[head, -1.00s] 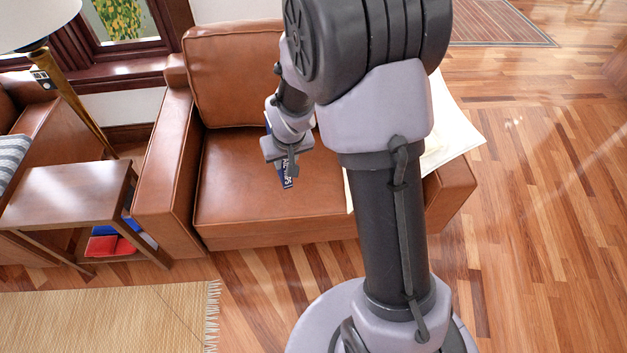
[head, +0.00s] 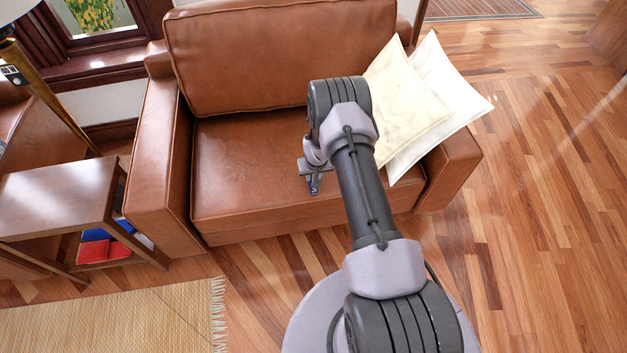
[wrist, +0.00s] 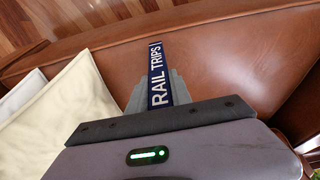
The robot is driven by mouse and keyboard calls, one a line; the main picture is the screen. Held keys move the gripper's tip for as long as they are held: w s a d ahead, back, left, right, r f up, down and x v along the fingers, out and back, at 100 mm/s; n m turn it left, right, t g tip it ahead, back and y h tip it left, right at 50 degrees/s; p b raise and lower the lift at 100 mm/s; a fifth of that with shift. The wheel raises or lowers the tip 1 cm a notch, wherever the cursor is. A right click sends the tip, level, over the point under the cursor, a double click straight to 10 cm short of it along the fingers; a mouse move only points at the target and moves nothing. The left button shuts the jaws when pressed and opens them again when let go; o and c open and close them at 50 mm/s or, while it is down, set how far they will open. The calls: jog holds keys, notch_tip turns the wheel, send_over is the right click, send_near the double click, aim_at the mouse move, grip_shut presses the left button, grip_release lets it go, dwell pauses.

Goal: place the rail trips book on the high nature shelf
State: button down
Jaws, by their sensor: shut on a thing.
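The rail trips book (wrist: 159,76) shows its dark blue spine with white lettering "RAIL TRIPS" in the wrist view. My gripper (wrist: 158,90) is shut on it, with a grey finger on each side of the spine. In the head view the book (head: 314,186) is a small dark blue piece below my gripper (head: 315,172), over the front of the brown leather armchair seat (head: 240,170). Whether the book touches the seat is not clear. The high nature shelf is not in view.
Two cream pillows (head: 403,98) lean on the chair's right arm (head: 450,168). A wooden side table (head: 60,200) with red and blue things below stands left. A fringed mat (head: 110,318) lies front left. The wooden floor (head: 545,220) at right is clear.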

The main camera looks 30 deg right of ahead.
jog(key=shift+f, duration=0.55)
jog(key=c, duration=1.6)
grip_release()
jog(key=shift+f, duration=0.15)
jog(key=o, duration=0.4)
jog(key=shift+o, duration=0.2)
